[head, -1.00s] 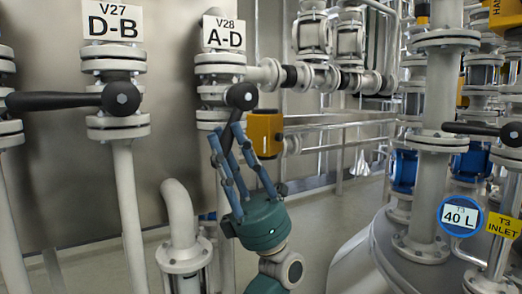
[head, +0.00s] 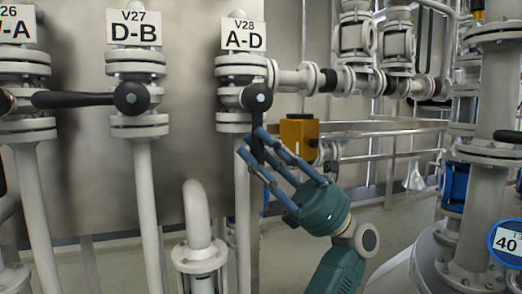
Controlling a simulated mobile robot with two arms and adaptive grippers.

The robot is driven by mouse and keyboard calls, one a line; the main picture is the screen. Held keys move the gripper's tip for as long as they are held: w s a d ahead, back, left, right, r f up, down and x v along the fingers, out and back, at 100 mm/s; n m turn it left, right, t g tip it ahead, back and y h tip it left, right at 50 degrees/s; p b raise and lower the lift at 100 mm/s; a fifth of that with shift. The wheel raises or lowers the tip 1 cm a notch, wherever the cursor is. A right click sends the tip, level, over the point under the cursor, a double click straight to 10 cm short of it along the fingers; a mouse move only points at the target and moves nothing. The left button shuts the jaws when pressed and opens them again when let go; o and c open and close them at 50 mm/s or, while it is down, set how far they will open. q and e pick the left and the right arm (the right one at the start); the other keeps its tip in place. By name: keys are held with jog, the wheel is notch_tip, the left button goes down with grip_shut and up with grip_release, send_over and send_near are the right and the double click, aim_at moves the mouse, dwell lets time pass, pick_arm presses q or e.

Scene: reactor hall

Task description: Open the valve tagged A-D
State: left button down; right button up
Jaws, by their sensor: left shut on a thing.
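The A-D tag (head: 243,36), also marked V28, is on a white plate above a flanged valve (head: 240,74). This valve's black lever (head: 257,97) has a round hub, and its arm hangs almost straight down, roughly in line with the white pipe below. My left gripper (head: 255,146), with blue-grey fingers and a teal body, reaches up from the lower right. Its fingers are shut around the lever below the hub and hide part of it. My right gripper is not in view.
Left of it, the D-B valve (head: 133,98) has its black lever pointing left, towards the neighbouring valve. A yellow box (head: 299,138) sits close to the right of my gripper. A bent pipe (head: 198,222) stands below, and a thick white column (head: 489,160) is at right.

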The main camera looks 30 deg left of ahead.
pick_arm(q)
jog(key=shift+f, duration=0.1)
jog(key=c, duration=1.4)
grip_release()
jog(key=shift+w+d, duration=0.1)
jog(key=v, duration=1.2)
